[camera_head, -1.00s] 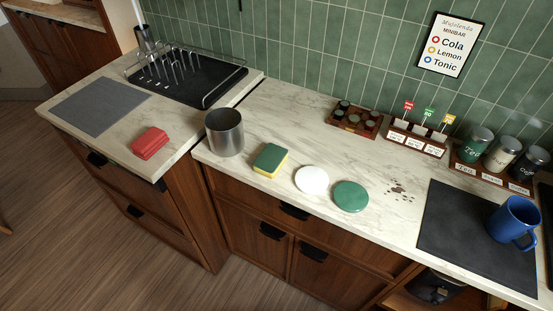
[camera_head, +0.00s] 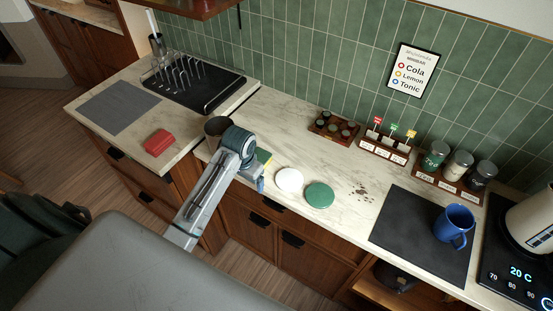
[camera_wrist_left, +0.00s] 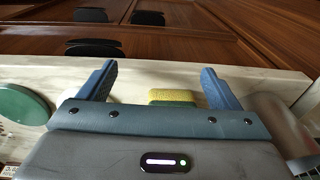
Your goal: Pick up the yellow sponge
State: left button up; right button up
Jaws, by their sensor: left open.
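The yellow sponge (camera_head: 264,157), with a green top layer, lies on the marble counter and is mostly hidden behind my left arm in the head view. In the left wrist view its yellow side (camera_wrist_left: 172,96) shows between the two blue fingers, with its lower part hidden by the gripper body. My left gripper (camera_wrist_left: 158,70) is open and empty, with its fingers apart on either side of the sponge and not visibly touching it. In the head view the left gripper (camera_head: 260,184) is over the counter's front edge beside the sponge. My right gripper is not in view.
A metal canister (camera_head: 216,127) stands close left of the sponge. A white disc (camera_head: 289,180) and a green disc (camera_head: 319,195) lie to the right. A red folded cloth (camera_head: 158,142) lies farther left. A blue mug (camera_head: 453,224) stands on a dark mat (camera_head: 410,235).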

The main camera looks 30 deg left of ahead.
pick_arm(q)
jog(key=shift+g+h, duration=0.3)
jog(key=shift+g, duration=0.2)
jog(key=w+r, duration=0.2)
jog(key=w, duration=0.1)
jog(key=w+a+r, duration=0.1)
jog(key=w+r, duration=0.2)
jog(key=w+a+r+b, duration=0.1)
jog(key=w+r, duration=0.2)
jog(key=shift+w+r, duration=0.15)
jog(key=shift+w, duration=0.15)
notch_tip(320, 180, down, 2)
jog(key=shift+a+f+b, duration=0.1)
jog(key=shift+b, duration=0.9)
jog(key=shift+w+f+p, duration=0.1)
jog(key=shift+f+p, duration=0.4)
jog(key=shift+f, duration=0.35)
jog(key=f+p, duration=0.2)
jog(key=f, duration=0.1)
jog(key=f+p, duration=0.1)
jog(key=shift+s+d+f, duration=0.25)
jog(key=shift+d, duration=0.15)
jog(key=shift+f, duration=0.5)
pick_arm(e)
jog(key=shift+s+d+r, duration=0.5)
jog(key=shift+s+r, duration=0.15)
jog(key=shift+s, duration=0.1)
